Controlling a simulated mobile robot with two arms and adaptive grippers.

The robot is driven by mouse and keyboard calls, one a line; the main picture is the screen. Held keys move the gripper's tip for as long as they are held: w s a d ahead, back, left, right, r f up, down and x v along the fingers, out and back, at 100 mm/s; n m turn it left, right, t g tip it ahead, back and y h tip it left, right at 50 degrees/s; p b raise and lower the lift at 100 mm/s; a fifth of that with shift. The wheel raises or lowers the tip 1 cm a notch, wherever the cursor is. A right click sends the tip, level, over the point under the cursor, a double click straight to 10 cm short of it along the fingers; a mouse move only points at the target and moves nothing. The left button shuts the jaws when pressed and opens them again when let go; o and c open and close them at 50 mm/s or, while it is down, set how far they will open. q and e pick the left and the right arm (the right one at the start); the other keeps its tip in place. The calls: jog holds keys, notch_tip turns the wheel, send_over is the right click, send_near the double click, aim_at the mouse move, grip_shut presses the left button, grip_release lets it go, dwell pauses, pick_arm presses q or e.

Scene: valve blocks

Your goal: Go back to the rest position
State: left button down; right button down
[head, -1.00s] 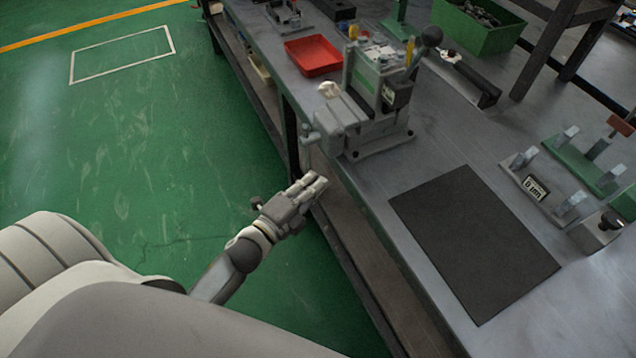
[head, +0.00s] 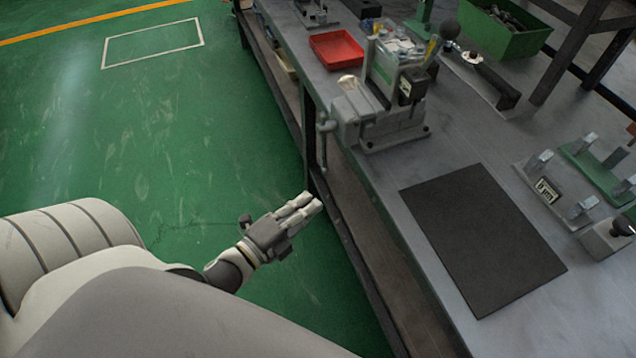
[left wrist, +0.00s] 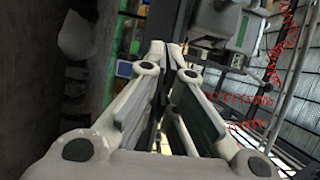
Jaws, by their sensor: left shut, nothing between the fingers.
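My left gripper (head: 309,203) is at the centre of the head view, out over the green floor beside the workbench's edge. Its fingers are together and nothing is between them. The left wrist view shows its two fingers (left wrist: 160,70) close together from behind. My left arm comes in from the lower left. The gripper is apart from everything on the bench. My right gripper is in neither view.
The grey workbench (head: 385,205) runs along the right. It carries a vise (head: 370,125), a red tray (head: 337,48), a black mat (head: 483,240), a green bin (head: 505,32) and metal fixtures (head: 552,190). The green floor (head: 130,140) at left is clear.

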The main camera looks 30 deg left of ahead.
pick_arm(q)
jog(key=s+a+f+n+g+y+p, duration=0.15)
jog(key=s+f+n+g, duration=0.35)
jog(key=f, duration=1)
jog(key=s+d+f+n+g+y+p, duration=0.1)
jog(key=s+f+n+g+y, duration=0.3)
jog(key=f, duration=1.1)
jog(key=s+f+n+g+p, duration=0.1)
jog(key=s+f+n+g, duration=0.2)
jog(key=s+f, duration=0.3)
jog(key=s+d+f+n+g+h+p, duration=0.1)
jog(key=s+f+n+g, duration=0.3)
jog(key=s, duration=1.2)
notch_tip(320, 180, down, 3)
jog(key=shift+s+n, duration=0.25)
jog(key=shift+n, duration=0.65)
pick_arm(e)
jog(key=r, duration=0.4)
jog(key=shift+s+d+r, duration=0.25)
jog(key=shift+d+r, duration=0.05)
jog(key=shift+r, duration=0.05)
